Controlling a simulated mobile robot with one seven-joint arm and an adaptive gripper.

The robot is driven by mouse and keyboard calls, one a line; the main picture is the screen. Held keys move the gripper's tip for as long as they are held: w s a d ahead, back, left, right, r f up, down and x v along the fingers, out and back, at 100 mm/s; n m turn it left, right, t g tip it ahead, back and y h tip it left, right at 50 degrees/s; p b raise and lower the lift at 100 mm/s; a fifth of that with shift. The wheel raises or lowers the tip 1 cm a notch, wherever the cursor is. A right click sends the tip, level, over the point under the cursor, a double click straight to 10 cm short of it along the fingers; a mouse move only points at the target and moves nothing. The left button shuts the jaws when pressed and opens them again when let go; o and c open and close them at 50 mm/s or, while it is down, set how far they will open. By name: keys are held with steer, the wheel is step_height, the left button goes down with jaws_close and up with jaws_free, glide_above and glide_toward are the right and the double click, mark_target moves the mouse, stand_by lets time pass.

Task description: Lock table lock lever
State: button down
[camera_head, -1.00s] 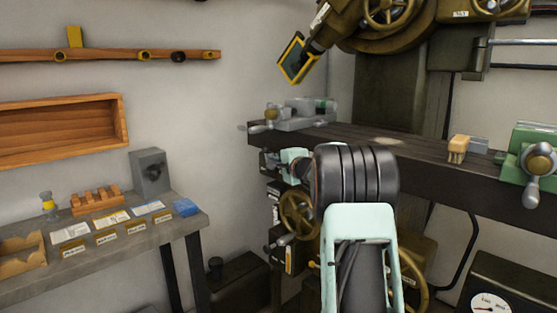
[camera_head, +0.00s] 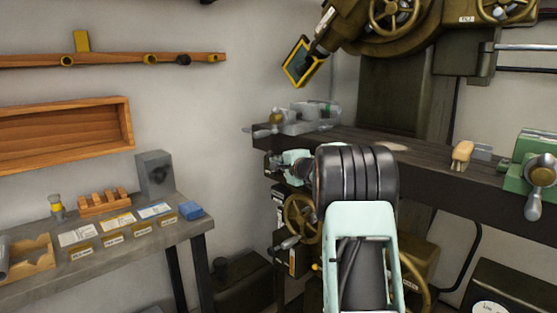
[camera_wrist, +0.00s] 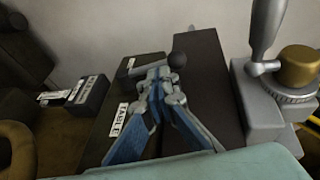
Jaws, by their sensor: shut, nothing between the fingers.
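In the wrist view, my gripper (camera_wrist: 156,82) is shut and empty, its blue-and-grey fingers together in front of a dark machine panel. A dark round knob (camera_wrist: 178,60), which looks like the end of the lock lever, shows just beyond and to the right of the fingertips. I cannot tell whether they touch. A white TABLE label (camera_wrist: 119,121) is on the panel left of the fingers. The lever's shaft is mostly hidden by the fingers. In the head view, my arm hides the gripper and the lever beside the dark machine table (camera_head: 420,165).
A green vise (camera_head: 530,172) and brush (camera_head: 462,155) are at right. A handwheel (camera_head: 301,217) sits below. A grey workbench (camera_head: 150,240) stands left.

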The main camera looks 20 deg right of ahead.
mark_target(272, 156)
steer(key=shift+w+a+r+g+p, duration=0.15)
steer(key=shift+r+g+p, duration=0.15)
steer(key=shift+p, duration=1)
steer(key=shift+w+r+g+p, duration=0.15)
steer(key=shift+g+p, duration=0.25)
steer(key=shift+p, duration=0.85)
steer(key=w+g+p, duration=0.1)
steer(key=p, duration=0.4)
steer(key=w+n+g+p, duration=0.1)
steer(key=p, duration=0.5)
steer(key=shift+w+a+r, duration=0.15)
steer(key=shift+a, duration=0.25)
steer(key=shift+w+a+f, duration=0.2)
steer(key=shift+w+a, duration=0.05)
steer(key=shift+w, duration=0.35)
steer(key=shift+w+a+f, duration=0.15)
steer(key=shift+w+a, duration=0.05)
steer(key=shift+w, duration=0.4)
